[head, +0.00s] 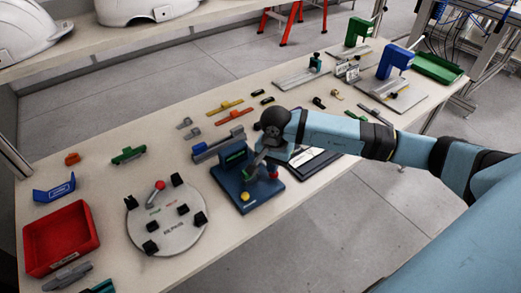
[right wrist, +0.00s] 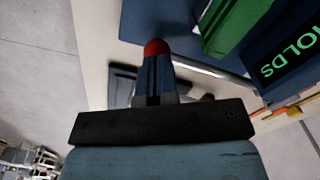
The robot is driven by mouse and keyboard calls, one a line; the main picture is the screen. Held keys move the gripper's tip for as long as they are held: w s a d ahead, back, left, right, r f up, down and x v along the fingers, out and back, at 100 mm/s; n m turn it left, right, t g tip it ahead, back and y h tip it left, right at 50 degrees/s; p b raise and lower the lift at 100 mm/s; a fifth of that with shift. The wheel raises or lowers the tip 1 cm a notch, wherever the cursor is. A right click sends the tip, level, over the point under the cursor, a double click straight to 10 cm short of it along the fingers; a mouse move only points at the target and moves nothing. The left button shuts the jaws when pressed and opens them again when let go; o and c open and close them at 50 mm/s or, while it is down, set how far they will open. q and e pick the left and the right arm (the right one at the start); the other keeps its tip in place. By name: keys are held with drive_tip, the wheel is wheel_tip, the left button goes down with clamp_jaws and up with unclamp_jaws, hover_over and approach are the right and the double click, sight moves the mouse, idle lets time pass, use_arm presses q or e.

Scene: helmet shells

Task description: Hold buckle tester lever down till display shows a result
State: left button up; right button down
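The buckle tester (head: 262,199) is a dark blue base on the table's front half, with a green block and a yellow ball on it. In the right wrist view its dark display (right wrist: 288,62) shows green letters, "OLDS" with a letter before it partly cut off. My right gripper (head: 260,165) is over the tester; its fingers are mostly hidden in the head view. In the right wrist view the fingers (right wrist: 155,75) are close together, with the lever's red knob (right wrist: 155,47) right at their tips. Contact is hard to judge. My left gripper is out of view.
A round white fixture (head: 170,238) with black blocks and a red knob stands left of the tester. A red tray (head: 60,238) is at the near left. Several coloured buckles (head: 230,117) lie behind. Green (head: 358,30) and blue (head: 396,60) presses stand far right.

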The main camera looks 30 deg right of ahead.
drive_tip(key=shift+s+f, duration=0.1)
drive_tip(key=shift+f, duration=0.05)
drive_tip(key=shift+r+p, duration=0.35)
drive_tip(key=shift+r, duration=0.2)
wheel_tip(320, 180, up, 10)
drive_tip(key=p, duration=0.4)
idle(0.6)
